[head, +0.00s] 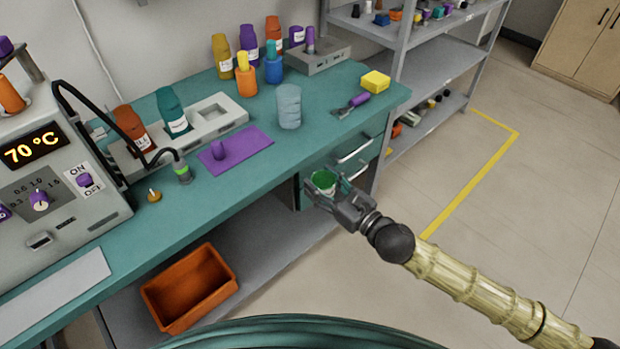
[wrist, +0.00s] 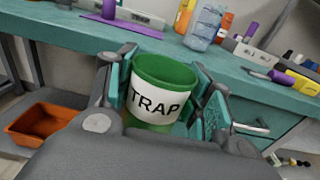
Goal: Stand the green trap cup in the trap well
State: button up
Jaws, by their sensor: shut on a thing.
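The green trap cup (head: 325,182) has a white band reading TRAP, which shows in the wrist view (wrist: 158,104). My gripper (head: 338,196) is shut on the cup, with one finger on each side of it. The cup's mouth faces up, and it is held in the air in front of the bench edge, near the drawers. A long grey holder (head: 236,113) on the bench has a square recess at its right part, which looks empty. I cannot tell for sure whether this recess is the trap well.
On the teal bench (head: 330,118) are a clear ribbed beaker (head: 289,106), a purple mat (head: 252,141), a teal bottle (head: 172,111), a yellow block (head: 375,81) and a purple-handled tool (head: 352,105). A heater unit (head: 55,165) stands left. An orange bin (head: 190,289) sits below.

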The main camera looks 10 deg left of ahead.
jog(key=d+f+m+t+h, duration=0.3)
jog(key=d+h, duration=0.3)
jog(key=d, duration=0.2)
jog(key=d+f+m+t+h, duration=0.4)
jog(key=d+f+m+h, duration=0.2)
jog(key=d, duration=0.3)
jog(key=shift+d+f+h, duration=0.25)
jog(key=shift+d+h, duration=0.05)
jog(key=shift+w+a, duration=0.1)
